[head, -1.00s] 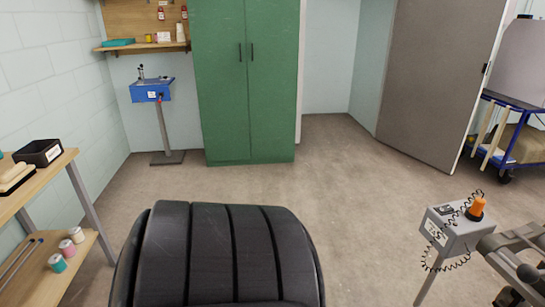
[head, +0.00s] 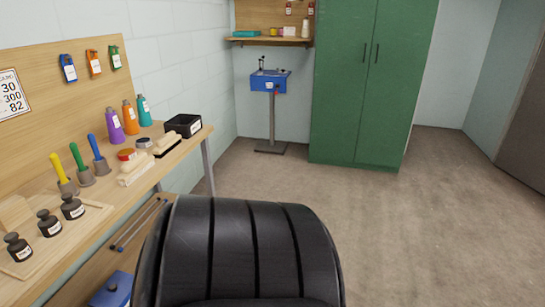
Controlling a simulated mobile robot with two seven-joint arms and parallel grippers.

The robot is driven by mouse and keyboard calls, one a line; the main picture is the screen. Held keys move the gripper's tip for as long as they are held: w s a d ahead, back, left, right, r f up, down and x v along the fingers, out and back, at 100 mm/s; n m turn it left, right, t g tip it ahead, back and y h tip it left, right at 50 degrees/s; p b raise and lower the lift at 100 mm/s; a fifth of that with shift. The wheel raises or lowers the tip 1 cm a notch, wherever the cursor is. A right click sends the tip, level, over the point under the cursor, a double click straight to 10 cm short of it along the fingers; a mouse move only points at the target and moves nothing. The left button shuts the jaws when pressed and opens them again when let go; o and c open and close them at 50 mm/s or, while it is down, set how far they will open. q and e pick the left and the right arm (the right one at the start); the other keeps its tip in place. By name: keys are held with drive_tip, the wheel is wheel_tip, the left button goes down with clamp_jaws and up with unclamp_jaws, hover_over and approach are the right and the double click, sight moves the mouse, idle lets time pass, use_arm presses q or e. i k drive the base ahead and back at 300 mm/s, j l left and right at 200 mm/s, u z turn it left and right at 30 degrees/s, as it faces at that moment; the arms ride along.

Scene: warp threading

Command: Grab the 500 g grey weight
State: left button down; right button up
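Three dark grey weights with knobs and white labels stand on a pale board on the workbench at the left of the head view. One weight (head: 17,249) is nearest, a second weight (head: 48,224) is behind it, and a third weight (head: 72,208) is farthest. Their labels are too small to read, so I cannot tell which is the 500 g one. Neither of my grippers is in view.
The wooden workbench (head: 108,215) also carries yellow, green and blue handled tools, several bottles and a black box (head: 184,124). A blue box (head: 112,289) sits below. A green cabinet (head: 345,90) and blue stand (head: 270,82) are behind. Floor (head: 430,220) at right is clear.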

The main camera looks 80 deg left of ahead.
sight(73, 209)
drive_tip(key=u, duration=3.5)
drive_tip(key=i+l+u, duration=0.1)
drive_tip(key=l+u, duration=0.55)
drive_tip(key=u, duration=0.15)
drive_tip(key=l+u, duration=0.4)
